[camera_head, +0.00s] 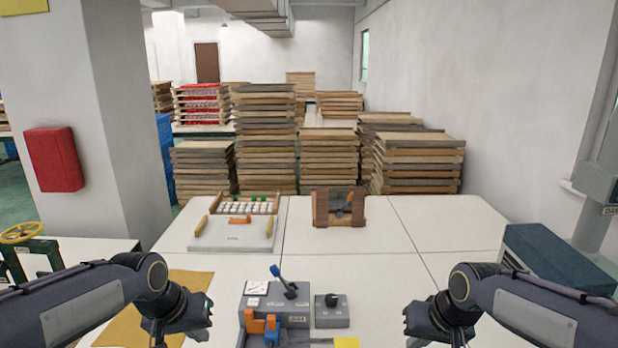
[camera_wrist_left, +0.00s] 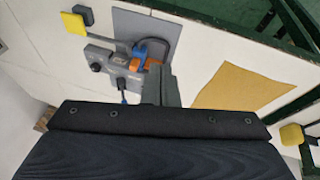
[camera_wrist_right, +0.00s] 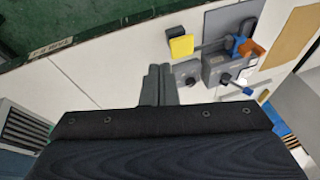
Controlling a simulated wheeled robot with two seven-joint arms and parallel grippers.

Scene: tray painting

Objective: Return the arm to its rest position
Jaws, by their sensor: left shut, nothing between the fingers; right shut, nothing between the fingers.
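My left gripper (camera_head: 203,320) is at the lower left of the head view, beside the grey machine and above the table. Its closed fingers show in the left wrist view (camera_wrist_left: 163,86) with nothing between them. My right gripper (camera_head: 412,322) is at the lower right of the head view, to the right of the small grey box, apart from it. Its closed fingers show in the right wrist view (camera_wrist_right: 160,86), also empty. Both forearms come in from the sides at about the same height.
A grey machine (camera_head: 258,302) with a blue lever and orange part stands between the grippers, beside a small grey box (camera_head: 332,312). A tan sheet (camera_head: 190,285) lies at left. A grey board (camera_head: 215,235) and wooden holder (camera_head: 340,208) are farther back. The table's right middle is clear.

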